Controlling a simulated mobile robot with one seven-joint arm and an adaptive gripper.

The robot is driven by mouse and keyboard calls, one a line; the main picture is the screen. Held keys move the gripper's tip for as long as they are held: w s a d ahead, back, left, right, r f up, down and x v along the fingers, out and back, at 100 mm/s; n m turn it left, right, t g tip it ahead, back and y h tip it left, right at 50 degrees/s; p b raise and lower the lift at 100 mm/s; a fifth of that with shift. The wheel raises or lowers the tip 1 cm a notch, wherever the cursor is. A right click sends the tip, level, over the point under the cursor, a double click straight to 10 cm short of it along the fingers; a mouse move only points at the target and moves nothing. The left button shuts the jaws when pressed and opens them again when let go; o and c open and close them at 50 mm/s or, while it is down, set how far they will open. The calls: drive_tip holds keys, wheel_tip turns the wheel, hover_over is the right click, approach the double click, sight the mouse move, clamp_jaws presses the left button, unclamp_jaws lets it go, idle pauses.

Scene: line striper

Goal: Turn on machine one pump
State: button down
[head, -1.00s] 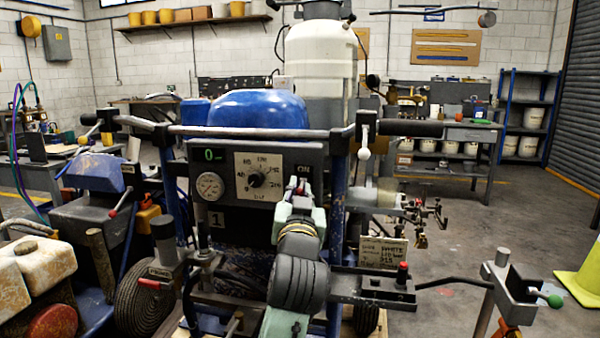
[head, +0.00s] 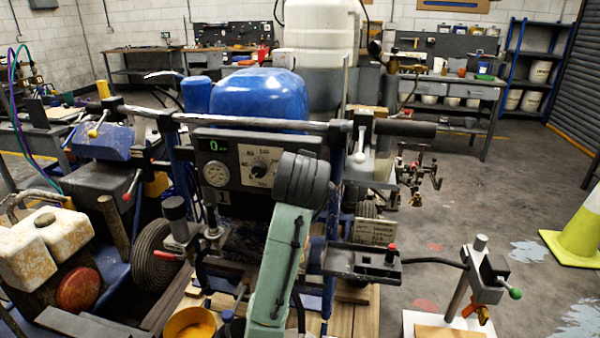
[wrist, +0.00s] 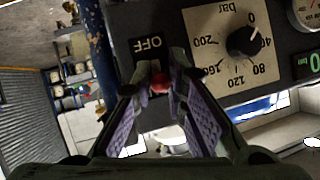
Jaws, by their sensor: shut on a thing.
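The machine one control panel (head: 205,143) carries a pressure dial (head: 262,168), a round gauge (head: 216,174), a green display reading 0 and a "1" plate (head: 222,198). In the wrist view the panel appears upside down, with the dial (wrist: 243,41) right of the pump switch. The small red-tipped switch (wrist: 160,84) is beside a black OFF label (wrist: 147,46). My gripper (wrist: 162,77) is shut on the switch, one finger on each side. Which way the switch points I cannot tell. In the head view my arm hides the switch and gripper.
A handlebar (head: 250,125) crosses above the panel. A blue tank (head: 258,95) and white container (head: 320,40) stand behind. The floor at right is mostly open.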

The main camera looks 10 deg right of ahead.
drive_tip(key=shift+w+a+r, duration=0.1)
drive_tip(key=shift+r, duration=0.05)
drive_tip(key=c, duration=1.6)
unclamp_jaws()
drive_tip(key=shift+o, duration=0.2)
drive_tip(key=v, duration=1.2)
